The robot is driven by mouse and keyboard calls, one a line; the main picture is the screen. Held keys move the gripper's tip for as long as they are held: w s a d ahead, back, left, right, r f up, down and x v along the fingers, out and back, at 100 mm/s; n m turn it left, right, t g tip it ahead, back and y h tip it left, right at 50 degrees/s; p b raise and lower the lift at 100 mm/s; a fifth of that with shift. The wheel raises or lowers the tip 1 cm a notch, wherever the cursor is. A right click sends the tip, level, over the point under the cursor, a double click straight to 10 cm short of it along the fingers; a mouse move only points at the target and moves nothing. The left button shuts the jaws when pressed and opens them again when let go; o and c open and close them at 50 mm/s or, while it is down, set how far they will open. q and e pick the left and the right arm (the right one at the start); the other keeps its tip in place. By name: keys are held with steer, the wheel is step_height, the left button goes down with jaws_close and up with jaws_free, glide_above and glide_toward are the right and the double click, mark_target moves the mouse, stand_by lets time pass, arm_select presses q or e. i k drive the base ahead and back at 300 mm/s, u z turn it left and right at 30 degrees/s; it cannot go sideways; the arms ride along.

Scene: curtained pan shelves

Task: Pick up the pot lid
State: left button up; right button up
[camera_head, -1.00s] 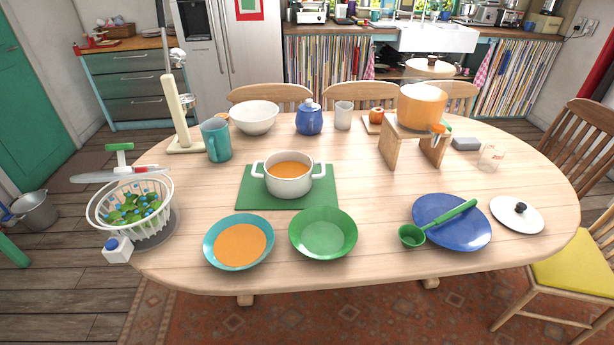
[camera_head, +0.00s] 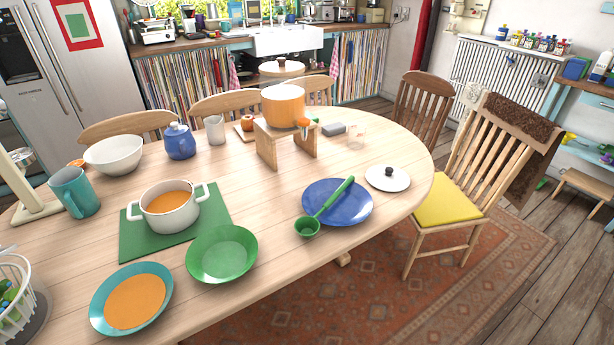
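A white pot lid (camera_head: 388,178) with a dark round knob lies flat on the right end of the wooden table, knob up. It is just right of a blue plate (camera_head: 350,206) and apart from it. A white pot (camera_head: 169,214) with orange contents stands uncovered on a green mat (camera_head: 133,243) at the left. Neither of my grippers shows in the head view, so I cannot see whether they are open or shut.
A green ladle (camera_head: 331,201) lies across the blue plate. An orange pot (camera_head: 283,105) stands on a small wooden stand behind it. A chair with a yellow cushion (camera_head: 446,200) stands close to the table's right end. Open rug (camera_head: 450,285) lies in front of the table.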

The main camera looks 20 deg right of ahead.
mark_target(390, 178)
steer(key=z, duration=2.65)
steer(key=i, duration=4.2)
steer(key=u, duration=3.95)
